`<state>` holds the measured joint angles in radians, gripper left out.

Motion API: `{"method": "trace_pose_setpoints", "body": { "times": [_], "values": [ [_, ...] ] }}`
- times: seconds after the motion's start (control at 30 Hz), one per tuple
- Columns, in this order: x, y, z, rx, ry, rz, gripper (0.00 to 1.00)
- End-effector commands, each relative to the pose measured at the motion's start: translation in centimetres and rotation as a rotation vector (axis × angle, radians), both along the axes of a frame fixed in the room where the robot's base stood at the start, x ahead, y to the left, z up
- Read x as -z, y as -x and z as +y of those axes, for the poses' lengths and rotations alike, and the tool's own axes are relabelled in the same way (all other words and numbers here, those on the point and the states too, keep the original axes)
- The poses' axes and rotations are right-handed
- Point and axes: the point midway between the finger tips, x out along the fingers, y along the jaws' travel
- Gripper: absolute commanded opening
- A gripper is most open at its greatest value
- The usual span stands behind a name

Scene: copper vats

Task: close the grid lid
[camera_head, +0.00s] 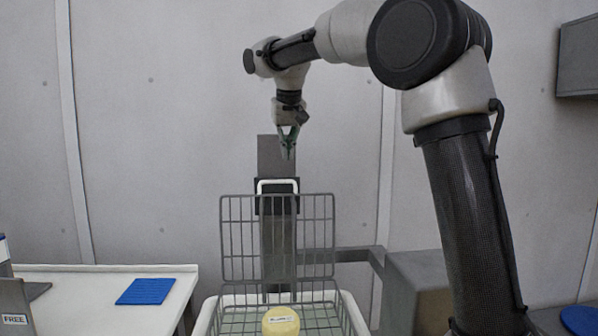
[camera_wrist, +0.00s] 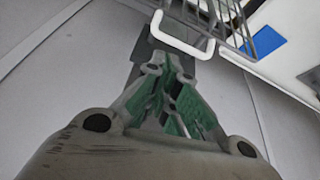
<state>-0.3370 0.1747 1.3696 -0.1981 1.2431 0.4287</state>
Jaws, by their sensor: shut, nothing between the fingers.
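The grid lid (camera_head: 240,240) is a grey wire panel standing upright, open, at the back of a wire basket (camera_head: 352,312). A white handle (camera_head: 278,183) sits on the lid's top edge. The handle also shows in the wrist view (camera_wrist: 180,45), just beyond my fingers, with part of the grid lid (camera_wrist: 232,14) at the top. My gripper (camera_head: 288,152) points down above the handle, apart from it in the head view. Its green-padded fingers (camera_wrist: 172,95) are shut and empty. A yellow round object (camera_head: 281,321) with a label lies in the basket, partly cut off by the frame's edge.
A white table (camera_head: 105,305) at the left holds a blue mat (camera_head: 146,291). A grey post (camera_head: 276,240) stands behind the lid, with a grey box (camera_head: 415,285) to its right. A blue disc (camera_head: 580,320) lies at the lower right. The air in front of the lid looks clear.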

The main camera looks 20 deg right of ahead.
Motion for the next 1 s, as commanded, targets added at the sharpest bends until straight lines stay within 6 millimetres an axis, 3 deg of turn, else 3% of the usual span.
{"method": "trace_pose_setpoints", "body": {
  "times": [0.03, 0.07, 0.23, 0.7, 1.0],
  "values": [
    [-2.2, -0.1, -0.2, 0.042, -0.016, -0.032, 0.00],
    [-2.7, 0.0, -0.4, 0.072, -0.022, -0.034, 0.00],
    [-1.6, 0.2, -0.8, 0.138, -0.035, -0.017, 0.00],
    [5.5, -2.8, -1.4, 0.135, -0.035, -0.016, 0.00],
    [7.0, -3.5, -1.5, 0.134, -0.037, -0.019, 0.00]
  ]
}}
